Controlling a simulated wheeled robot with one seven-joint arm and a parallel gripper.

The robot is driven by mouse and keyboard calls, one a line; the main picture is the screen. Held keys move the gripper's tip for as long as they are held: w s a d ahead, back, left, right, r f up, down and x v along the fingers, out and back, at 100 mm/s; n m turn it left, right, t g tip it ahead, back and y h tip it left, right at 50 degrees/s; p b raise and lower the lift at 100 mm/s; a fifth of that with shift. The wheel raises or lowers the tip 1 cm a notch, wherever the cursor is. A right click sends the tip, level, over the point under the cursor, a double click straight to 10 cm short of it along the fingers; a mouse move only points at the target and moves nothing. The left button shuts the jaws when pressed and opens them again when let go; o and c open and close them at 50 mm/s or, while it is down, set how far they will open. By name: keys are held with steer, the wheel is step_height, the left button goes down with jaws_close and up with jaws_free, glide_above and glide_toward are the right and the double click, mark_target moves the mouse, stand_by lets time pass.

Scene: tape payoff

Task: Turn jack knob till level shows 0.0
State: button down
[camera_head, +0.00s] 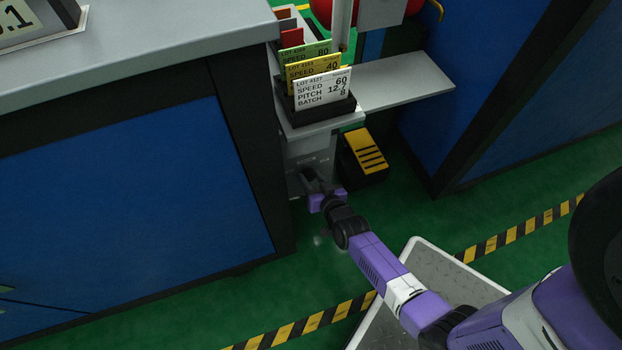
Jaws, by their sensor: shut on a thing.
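My gripper (311,177) reaches down to the front of a grey unit (310,150) below the card holder, between the blue cabinets. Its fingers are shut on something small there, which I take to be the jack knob. The knob itself is hidden by the fingers and is too small and dark to make out. A display (14,22) on the bench at the top left is cut off by the picture edge. Only the end of its reading shows, ".1"; any sign or digits before it are out of view.
A black holder (322,113) with several LOT cards stands on the grey unit above my gripper. A yellow-and-black pedal (365,150) sits on the floor just right. A grey shelf (405,82) juts out at right. Black-and-yellow tape (320,318) crosses the green floor.

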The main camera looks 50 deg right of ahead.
steer(key=shift+m+b, duration=0.4)
stand_by(0.3)
steer(key=shift+s, duration=0.1)
steer(key=c, duration=0.9)
jaws_free()
steer(key=shift+o, duration=0.2)
steer(key=p+v, duration=0.3)
steer(key=v, duration=0.4)
steer(key=shift+s+p, duration=0.3)
steer(key=shift+s, duration=0.1)
